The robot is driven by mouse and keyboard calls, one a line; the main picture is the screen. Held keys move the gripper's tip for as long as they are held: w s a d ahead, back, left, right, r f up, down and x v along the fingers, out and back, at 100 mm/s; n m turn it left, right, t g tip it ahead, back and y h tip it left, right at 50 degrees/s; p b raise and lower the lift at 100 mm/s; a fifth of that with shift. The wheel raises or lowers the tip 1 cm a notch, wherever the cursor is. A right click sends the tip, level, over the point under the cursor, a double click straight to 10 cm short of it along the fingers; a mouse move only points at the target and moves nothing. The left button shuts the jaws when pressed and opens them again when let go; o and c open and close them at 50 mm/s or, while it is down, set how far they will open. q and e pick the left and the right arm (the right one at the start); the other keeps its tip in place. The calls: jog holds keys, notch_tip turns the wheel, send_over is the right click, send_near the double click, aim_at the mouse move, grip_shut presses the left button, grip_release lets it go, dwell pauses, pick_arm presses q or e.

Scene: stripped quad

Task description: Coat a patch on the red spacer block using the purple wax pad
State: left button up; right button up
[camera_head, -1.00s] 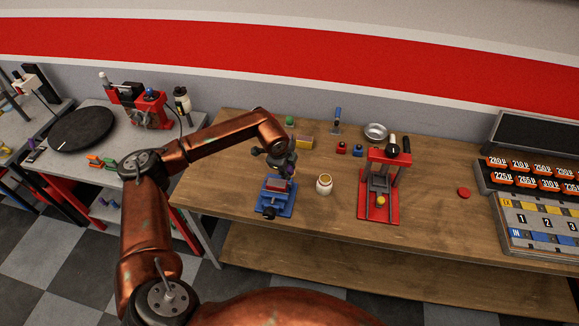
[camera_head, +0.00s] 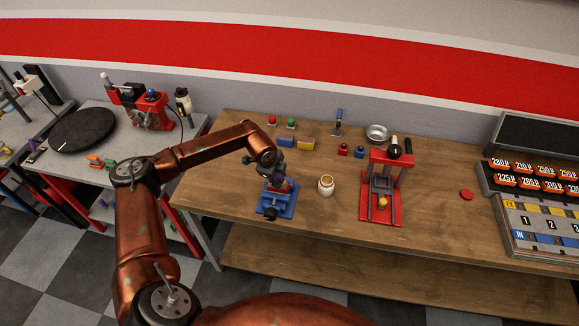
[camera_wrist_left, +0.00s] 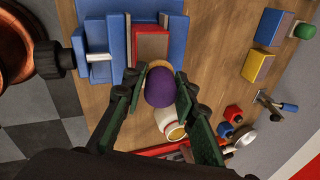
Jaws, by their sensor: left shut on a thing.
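The red spacer block (camera_wrist_left: 151,44) sits in a blue vise (camera_head: 276,206) on the wooden bench, between the vise's jaws in the left wrist view. My left gripper (camera_head: 282,180) is over the vise and hides much of the block in the head view. It is shut on the purple wax pad (camera_wrist_left: 160,88), a rounded purple piece with a tan part at its far end. In the left wrist view the pad is beside the block's near end; I cannot tell whether they touch. My right gripper is not in view.
A white jar (camera_head: 326,186) stands just right of the vise, and a red press (camera_head: 381,190) beyond it. A blue block (camera_head: 286,142) and a yellow block (camera_head: 306,143) lie behind. A metal bowl (camera_head: 377,132) is at the back.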

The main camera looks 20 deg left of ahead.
pick_arm(q)
jog(key=a, duration=0.3)
jog(key=shift+s+a, duration=0.1)
jog(key=shift+s, duration=0.3)
jog(key=shift+s+a+r+p, duration=0.2)
jog(key=shift+a+p, duration=0.1)
jog(key=shift+p, duration=0.05)
jog(key=shift+w+d+f, duration=0.1)
jog(key=shift+w+d, duration=0.15)
jog(key=shift+d, duration=0.75)
jog(key=shift+w+d+f, duration=0.1)
jog(key=shift+w+d, duration=0.2)
jog(key=shift+d, duration=0.5)
jog(key=w+d+r+p, duration=0.1)
jog(key=d+r, duration=0.3)
jog(key=r, duration=0.4)
jog(key=shift+d+p, duration=0.2)
jog(key=shift+p, duration=0.3)
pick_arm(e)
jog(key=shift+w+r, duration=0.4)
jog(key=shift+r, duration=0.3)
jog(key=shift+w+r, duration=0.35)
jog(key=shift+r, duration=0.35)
